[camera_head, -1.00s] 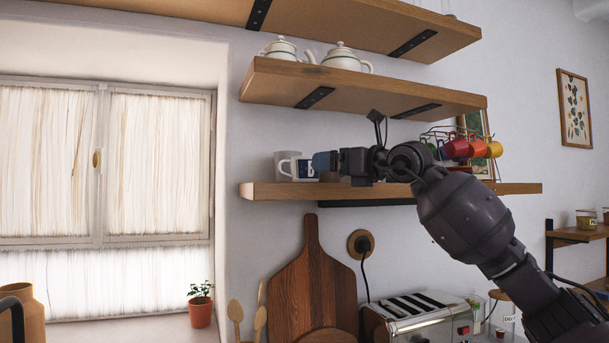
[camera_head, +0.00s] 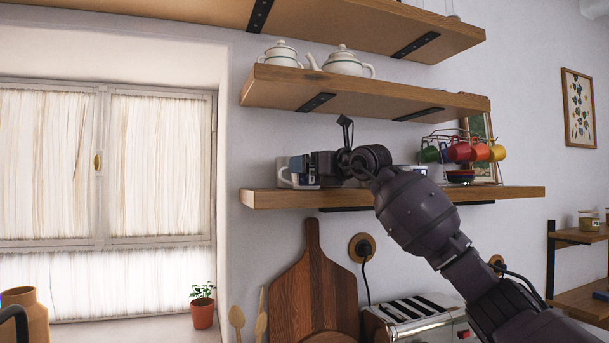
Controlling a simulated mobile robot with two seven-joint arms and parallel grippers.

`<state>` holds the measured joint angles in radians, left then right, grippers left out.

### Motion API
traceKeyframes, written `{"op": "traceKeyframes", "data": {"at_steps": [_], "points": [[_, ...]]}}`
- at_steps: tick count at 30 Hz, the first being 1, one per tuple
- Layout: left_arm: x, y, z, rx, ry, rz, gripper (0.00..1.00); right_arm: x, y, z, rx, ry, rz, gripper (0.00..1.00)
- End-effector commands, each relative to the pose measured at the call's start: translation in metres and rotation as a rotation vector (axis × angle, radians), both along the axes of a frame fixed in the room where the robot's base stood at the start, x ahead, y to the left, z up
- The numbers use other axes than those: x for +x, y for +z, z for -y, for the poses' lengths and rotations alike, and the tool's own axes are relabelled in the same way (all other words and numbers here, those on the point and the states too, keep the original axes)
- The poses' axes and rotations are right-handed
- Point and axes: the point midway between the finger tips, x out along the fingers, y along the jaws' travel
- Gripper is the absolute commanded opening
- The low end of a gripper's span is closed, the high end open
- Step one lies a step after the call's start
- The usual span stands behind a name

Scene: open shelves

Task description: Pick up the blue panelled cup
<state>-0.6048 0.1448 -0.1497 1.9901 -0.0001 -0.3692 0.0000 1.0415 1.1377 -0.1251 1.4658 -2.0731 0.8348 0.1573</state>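My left gripper is not in view.
A plain white mug (camera_head: 283,174) stands close to the cup on its left. A rack of coloured cups (camera_head: 460,150) stands toward the shelf's right end. A shelf with white teapots (camera_head: 343,64) hangs above. A toaster (camera_head: 415,315) stands below.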

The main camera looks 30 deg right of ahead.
Motion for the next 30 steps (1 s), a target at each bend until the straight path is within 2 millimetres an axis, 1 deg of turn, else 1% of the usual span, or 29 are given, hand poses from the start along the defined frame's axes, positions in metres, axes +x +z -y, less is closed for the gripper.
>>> {"op": "traceKeyframes", "data": {"at_steps": [1, 4, 11, 12, 14, 21, 22, 30], "points": [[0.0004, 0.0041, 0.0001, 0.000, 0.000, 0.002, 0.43, 0.0051, 0.0022, -0.0008, 0.001, 0.000, 0.000, 1.00], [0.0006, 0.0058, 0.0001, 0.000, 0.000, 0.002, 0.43, 0.0118, 0.0003, -0.0022, 0.001, 0.001, -0.001, 1.00], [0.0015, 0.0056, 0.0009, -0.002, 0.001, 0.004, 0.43, 0.0137, -0.0012, -0.0023, 0.000, 0.000, -0.001, 1.00], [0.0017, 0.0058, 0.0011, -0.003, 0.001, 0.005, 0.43, 0.0136, -0.0012, -0.0022, 0.000, 0.000, -0.001, 0.98], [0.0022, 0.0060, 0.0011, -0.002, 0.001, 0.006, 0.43, 0.0136, -0.0012, -0.0022, 0.000, 0.000, -0.001, 0.89], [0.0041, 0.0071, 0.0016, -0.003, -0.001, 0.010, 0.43, 0.0134, -0.0011, -0.0022, 0.000, 0.000, -0.001, 0.53], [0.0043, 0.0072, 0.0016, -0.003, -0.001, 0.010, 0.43, 0.0131, -0.0004, -0.0022, -0.001, 0.000, 0.000, 0.50], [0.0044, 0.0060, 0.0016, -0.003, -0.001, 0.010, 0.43, 0.0123, 0.0010, -0.0022, -0.001, 0.000, 0.001, 0.50]]}}
